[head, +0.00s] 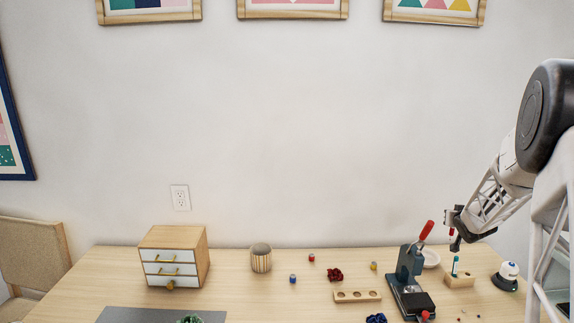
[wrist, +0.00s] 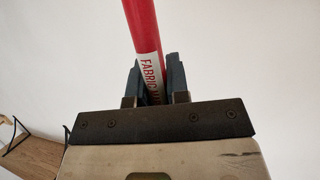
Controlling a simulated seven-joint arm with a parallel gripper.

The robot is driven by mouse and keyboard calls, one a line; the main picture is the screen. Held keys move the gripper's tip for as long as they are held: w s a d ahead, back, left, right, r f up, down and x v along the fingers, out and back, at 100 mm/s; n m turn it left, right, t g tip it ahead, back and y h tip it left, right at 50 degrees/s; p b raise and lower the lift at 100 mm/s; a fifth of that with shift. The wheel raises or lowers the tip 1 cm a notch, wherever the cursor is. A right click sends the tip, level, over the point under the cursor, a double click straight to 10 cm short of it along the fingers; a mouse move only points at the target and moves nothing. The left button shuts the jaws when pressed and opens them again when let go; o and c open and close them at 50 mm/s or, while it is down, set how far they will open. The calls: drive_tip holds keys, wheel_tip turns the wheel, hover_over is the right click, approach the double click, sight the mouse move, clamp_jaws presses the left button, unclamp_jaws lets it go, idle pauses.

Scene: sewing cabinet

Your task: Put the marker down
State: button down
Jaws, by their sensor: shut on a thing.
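My gripper (head: 456,238) is shut on a red marker (wrist: 142,28) with a white band lettered "FABRIC". In the wrist view the marker stands between the two dark fingers (wrist: 152,82), slightly tilted. In the head view the red marker (head: 451,232) shows small at my gripper, above the right part of the table. Below it is a small wooden block (head: 460,281) with a teal-topped item (head: 455,265) upright in it. The marker's lower end is hidden by the gripper.
A dark press (head: 408,271) with a red raised handle stands left of the wooden block. A drawer cabinet (head: 174,256) stands left on the table (head: 232,283).

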drive_tip(key=w+a+r, duration=0.3)
drive_tip(key=a+r, duration=0.2)
drive_tip(key=a, duration=0.2)
drive_tip(key=w+a+r, duration=0.3)
drive_tip(key=a+r, duration=0.1)
drive_tip(key=a, duration=0.2)
drive_tip(key=s+a+n+y, duration=0.1)
drive_tip(key=s+a, duration=0.2)
drive_tip(key=a, duration=1.2)
drive_tip(key=s+a+f+n+y, duration=0.1)
drive_tip(key=s+a, duration=0.2)
drive_tip(key=a, duration=1.2)
drive_tip(key=shift+s+y, duration=0.15)
drive_tip(key=shift+y, duration=0.25)
drive_tip(key=shift+f, duration=0.1)
drive_tip(key=d, duration=0.7)
drive_tip(key=a, duration=0.7)
